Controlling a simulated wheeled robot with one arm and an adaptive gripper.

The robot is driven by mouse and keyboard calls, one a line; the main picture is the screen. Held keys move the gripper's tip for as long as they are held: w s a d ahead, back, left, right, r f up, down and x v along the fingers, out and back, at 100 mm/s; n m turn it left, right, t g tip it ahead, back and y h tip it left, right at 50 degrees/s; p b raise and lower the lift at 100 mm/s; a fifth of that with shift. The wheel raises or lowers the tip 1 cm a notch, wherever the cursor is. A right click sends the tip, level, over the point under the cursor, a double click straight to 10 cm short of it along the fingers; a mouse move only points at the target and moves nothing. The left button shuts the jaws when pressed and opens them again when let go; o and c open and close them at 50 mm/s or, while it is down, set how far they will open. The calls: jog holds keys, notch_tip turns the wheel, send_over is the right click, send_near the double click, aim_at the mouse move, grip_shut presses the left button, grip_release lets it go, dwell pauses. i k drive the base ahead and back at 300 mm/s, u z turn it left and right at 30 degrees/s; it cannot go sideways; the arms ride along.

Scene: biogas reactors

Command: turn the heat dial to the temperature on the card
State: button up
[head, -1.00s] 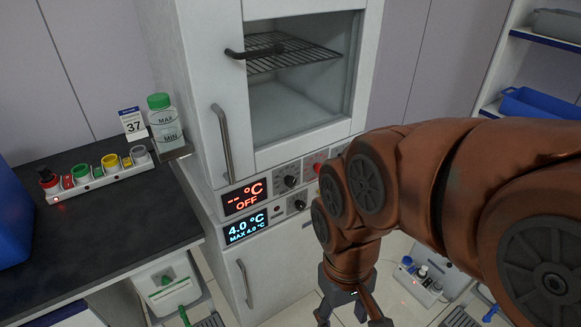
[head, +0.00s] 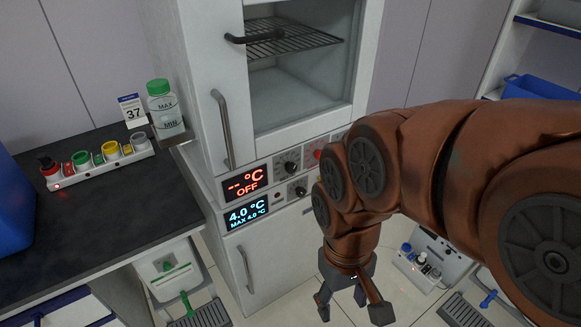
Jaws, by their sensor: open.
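The card (head: 133,110) stands on the bench at left and reads 37. The cabinet's upper red display (head: 246,184) shows "-- °C" and OFF. A black dial (head: 291,167) sits just right of it. A second black dial (head: 300,191) sits beside the blue display (head: 247,213), which reads 4.0 °C, MAX 4.0 °C. I cannot read any dial markings. My gripper (head: 351,307) is open and empty, pointing down, below and to the right of both dials and apart from them.
A red button (head: 317,155) shows on the upper panel, close to my arm, which hides the panel's right part. The cabinet door has a long handle (head: 223,128). Floor devices (head: 424,262) stand at right.

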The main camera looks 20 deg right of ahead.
aim_at(292, 168)
jog(key=u, duration=0.55)
jog(key=k, duration=1.3)
jog(key=u, duration=1.1)
jog(key=i, duration=1.15)
jog(key=z, duration=0.7)
jog(key=i, duration=0.4)
jog(key=z, duration=0.45)
